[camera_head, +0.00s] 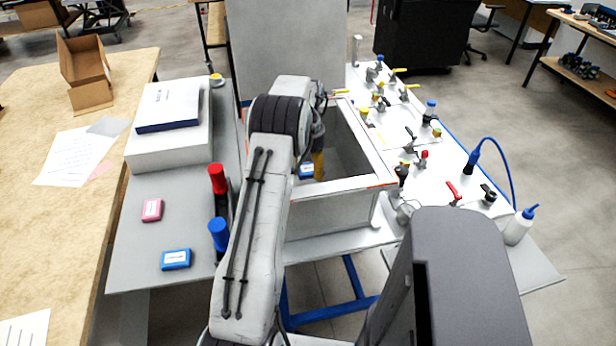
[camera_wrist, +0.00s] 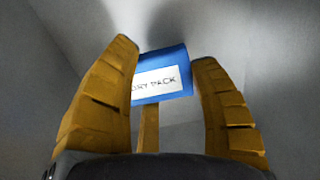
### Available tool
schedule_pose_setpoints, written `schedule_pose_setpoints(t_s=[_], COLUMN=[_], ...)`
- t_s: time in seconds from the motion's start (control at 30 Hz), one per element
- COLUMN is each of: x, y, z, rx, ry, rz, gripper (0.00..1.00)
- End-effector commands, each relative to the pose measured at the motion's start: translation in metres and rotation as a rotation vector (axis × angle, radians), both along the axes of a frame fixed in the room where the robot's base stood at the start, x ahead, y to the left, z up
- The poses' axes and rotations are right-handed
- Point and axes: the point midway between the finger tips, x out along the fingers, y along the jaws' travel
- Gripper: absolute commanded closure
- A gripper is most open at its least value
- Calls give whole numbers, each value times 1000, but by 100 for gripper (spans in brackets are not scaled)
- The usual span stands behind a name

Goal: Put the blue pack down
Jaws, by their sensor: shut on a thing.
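My gripper (camera_wrist: 167,95) is shut on a blue pack (camera_wrist: 165,63) in the wrist view. The pack has a white label reading "DRY PACK" in part, and it sits between the yellow fingers. In the head view the held blue pack (camera_head: 306,171) and a yellow finger show inside the open grey box (camera_head: 335,208), below its rim. My arm hides part of the box and most of the gripper. I cannot tell whether the pack touches the box floor. A second blue pack (camera_head: 176,259) lies on the grey side table at the left.
A pink pack (camera_head: 152,210) lies on the grey side table (camera_head: 140,265). Red (camera_head: 217,180) and blue (camera_head: 218,233) handles stand beside my arm. Valves and fittings crowd the white panel (camera_head: 440,165) right of the box. The box walls close in around the gripper.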

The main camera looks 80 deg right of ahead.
Motion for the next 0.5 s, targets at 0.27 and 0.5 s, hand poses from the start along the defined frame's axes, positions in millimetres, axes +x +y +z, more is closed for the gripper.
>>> schedule_pose_setpoints(t_s=[0.27,0.5], x=[0,0], y=[0,0], z=[-15,-40], rx=[1,2], ry=[0,0], rz=[0,0], gripper=[74,74])
